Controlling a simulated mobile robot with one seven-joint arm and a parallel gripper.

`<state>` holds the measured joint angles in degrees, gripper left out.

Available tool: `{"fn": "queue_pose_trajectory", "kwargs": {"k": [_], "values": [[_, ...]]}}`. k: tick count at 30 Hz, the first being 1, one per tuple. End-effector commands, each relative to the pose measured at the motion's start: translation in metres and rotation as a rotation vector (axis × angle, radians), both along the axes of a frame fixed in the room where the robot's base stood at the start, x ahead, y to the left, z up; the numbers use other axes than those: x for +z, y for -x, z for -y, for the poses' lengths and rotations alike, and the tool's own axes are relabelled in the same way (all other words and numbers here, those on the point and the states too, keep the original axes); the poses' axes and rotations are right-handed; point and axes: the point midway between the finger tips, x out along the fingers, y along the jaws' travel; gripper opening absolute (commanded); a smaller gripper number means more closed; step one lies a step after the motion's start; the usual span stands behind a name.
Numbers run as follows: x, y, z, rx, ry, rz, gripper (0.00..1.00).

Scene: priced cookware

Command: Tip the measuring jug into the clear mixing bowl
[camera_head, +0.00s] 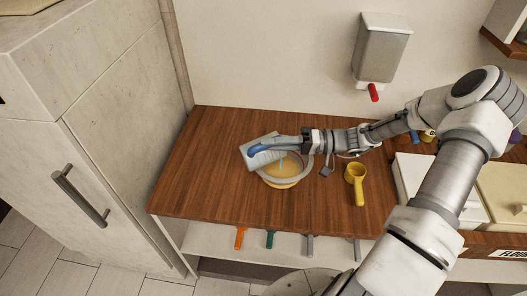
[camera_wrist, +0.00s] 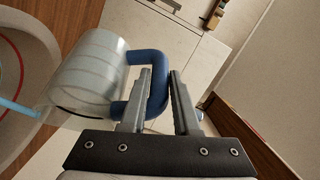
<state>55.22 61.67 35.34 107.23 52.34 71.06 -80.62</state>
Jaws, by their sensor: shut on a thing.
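The measuring jug (camera_head: 258,153) is clear with a blue handle and is tilted over the bowl in the head view. It also shows in the wrist view as a clear cylinder (camera_wrist: 88,70), with a light blue stream at its left end. My gripper (camera_head: 299,141) is shut on the blue handle, and its two fingers (camera_wrist: 161,95) show on that handle in the wrist view. The clear mixing bowl (camera_head: 302,177) stands on the wooden counter below the jug, with a yellowish inside. A blue stream shows between the jug and the bowl. Part of the bowl is hidden by the jug.
The wooden counter (camera_head: 220,195) has free room left of the bowl. A yellow scoop (camera_head: 357,184) lies right of it. Pale bins (camera_head: 415,185) stand further right. A dispenser (camera_head: 380,50) with a red spout hangs on the wall. A tall cabinet (camera_head: 110,120) stands at the left.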

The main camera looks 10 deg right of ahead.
Motion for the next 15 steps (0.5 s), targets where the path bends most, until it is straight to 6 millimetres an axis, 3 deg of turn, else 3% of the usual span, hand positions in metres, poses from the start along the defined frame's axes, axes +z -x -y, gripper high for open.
{"fn": "queue_pose_trajectory", "kwargs": {"k": [1, 7, 15], "values": [[-0.009, -0.002, 0.005, -0.002, -0.043, -0.005, 0.00], [-0.015, -0.005, 0.021, -0.002, -0.188, -0.038, 0.00], [-0.005, -0.009, 0.040, -0.001, -0.359, -0.076, 0.00]]}}
